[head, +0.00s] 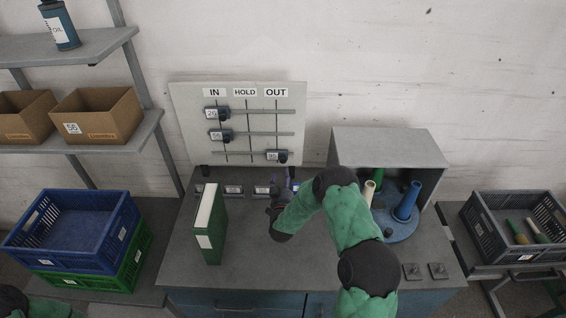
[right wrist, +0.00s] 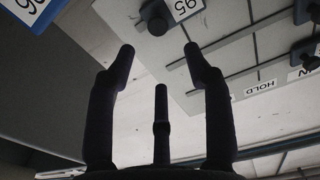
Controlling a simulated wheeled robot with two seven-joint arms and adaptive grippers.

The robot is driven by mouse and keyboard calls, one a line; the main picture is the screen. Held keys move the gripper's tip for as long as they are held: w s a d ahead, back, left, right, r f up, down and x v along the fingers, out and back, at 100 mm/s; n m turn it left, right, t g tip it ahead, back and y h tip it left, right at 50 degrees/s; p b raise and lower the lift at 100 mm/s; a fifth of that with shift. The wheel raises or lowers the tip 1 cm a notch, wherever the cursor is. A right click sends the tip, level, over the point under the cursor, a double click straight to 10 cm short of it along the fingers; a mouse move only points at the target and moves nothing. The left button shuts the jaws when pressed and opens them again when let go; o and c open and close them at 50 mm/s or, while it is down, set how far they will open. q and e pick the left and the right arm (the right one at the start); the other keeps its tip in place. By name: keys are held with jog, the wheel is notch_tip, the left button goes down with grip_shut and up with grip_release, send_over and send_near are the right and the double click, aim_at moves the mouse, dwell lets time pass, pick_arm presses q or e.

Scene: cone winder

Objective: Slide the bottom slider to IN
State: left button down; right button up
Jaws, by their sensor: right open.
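The slider board (head: 183,112) stands against the wall with columns IN, HOLD and OUT. The bottom slider (head: 277,156) sits at OUT, and its dark knob also shows at the top of the right wrist view (right wrist: 155,17) beside a label reading 95. The top slider (head: 216,114) and the middle slider (head: 220,136) sit at IN. My right gripper (head: 284,182) is below the bottom slider. In the right wrist view my right gripper (right wrist: 160,55) is open and empty, with the knob just beyond its fingertips, apart from them. My left gripper is not in view.
A green binder (head: 210,222) stands upright on the worktop (head: 240,270). A grey open box (head: 390,145) to the right holds blue and green posts. Blue (head: 75,235) and green crates sit left, and a dark crate (head: 515,220) sits right.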

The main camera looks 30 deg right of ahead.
aim_at(283, 161)
jog(key=x, duration=0.9)
jog(key=shift+w+d+f, duration=0.15)
jog(key=shift+w+f, duration=0.05)
jog(key=shift+w, duration=0.1)
jog(key=shift+r, duration=0.1)
grip_shut()
